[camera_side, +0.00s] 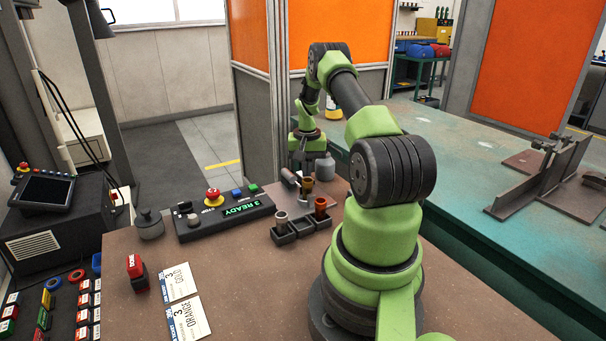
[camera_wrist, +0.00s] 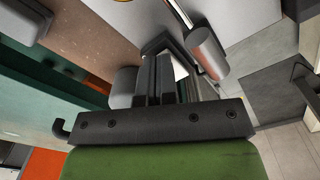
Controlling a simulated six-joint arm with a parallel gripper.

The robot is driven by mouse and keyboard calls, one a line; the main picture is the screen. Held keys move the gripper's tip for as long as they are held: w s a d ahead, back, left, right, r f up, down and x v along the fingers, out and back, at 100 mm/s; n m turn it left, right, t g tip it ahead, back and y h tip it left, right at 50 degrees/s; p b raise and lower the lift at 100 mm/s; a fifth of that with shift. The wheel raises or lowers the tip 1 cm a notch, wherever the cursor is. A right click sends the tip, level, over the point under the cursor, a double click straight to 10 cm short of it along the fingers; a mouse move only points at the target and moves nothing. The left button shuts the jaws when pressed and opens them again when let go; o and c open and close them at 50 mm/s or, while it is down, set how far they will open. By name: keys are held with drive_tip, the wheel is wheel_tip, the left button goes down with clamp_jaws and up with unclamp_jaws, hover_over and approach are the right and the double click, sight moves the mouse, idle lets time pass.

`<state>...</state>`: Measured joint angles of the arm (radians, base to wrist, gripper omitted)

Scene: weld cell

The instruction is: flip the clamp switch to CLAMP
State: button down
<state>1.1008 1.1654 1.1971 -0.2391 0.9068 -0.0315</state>
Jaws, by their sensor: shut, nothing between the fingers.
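My gripper (camera_wrist: 167,70) shows in the wrist view with its dark fingers together and nothing held. A grey cylinder on a thin rod (camera_wrist: 207,52) is just right of the fingertips; it looks like a lever, but I cannot read a label or tell contact.
The box has a red stop button (camera_side: 213,196). A tray (camera_side: 284,238) of cups stands before the plate. The bench's front middle is clear.

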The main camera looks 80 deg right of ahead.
drive_tip(key=shift+r, duration=3.15)
drive_tip(key=shift+w+a+r, duration=0.15)
drive_tip(key=shift+w+r, duration=0.05)
drive_tip(key=w+a+r+n+t+h, duration=0.15)
drive_tip(key=w+a+r, duration=0.25)
drive_tip(key=a+r, duration=0.45)
drive_tip(key=w+a+r+n+t, duration=0.2)
drive_tip(key=w+a+r+n, duration=0.15)
drive_tip(key=a+r, duration=0.55)
drive_tip(key=s+a+r+n+t+y, duration=0.1)
drive_tip(key=s+a+n+t, duration=0.1)
drive_tip(key=s+a, duration=0.4)
drive_tip(key=s+a+r+n+t+y, duration=0.1)
drive_tip(key=s+a+n, duration=0.3)
drive_tip(key=a, duration=1.1)
drive_tip(key=shift+s+r+t+y, duration=0.35)
drive_tip(key=shift+s+r+y, duration=0.35)
drive_tip(key=shift+s, duration=0.3)
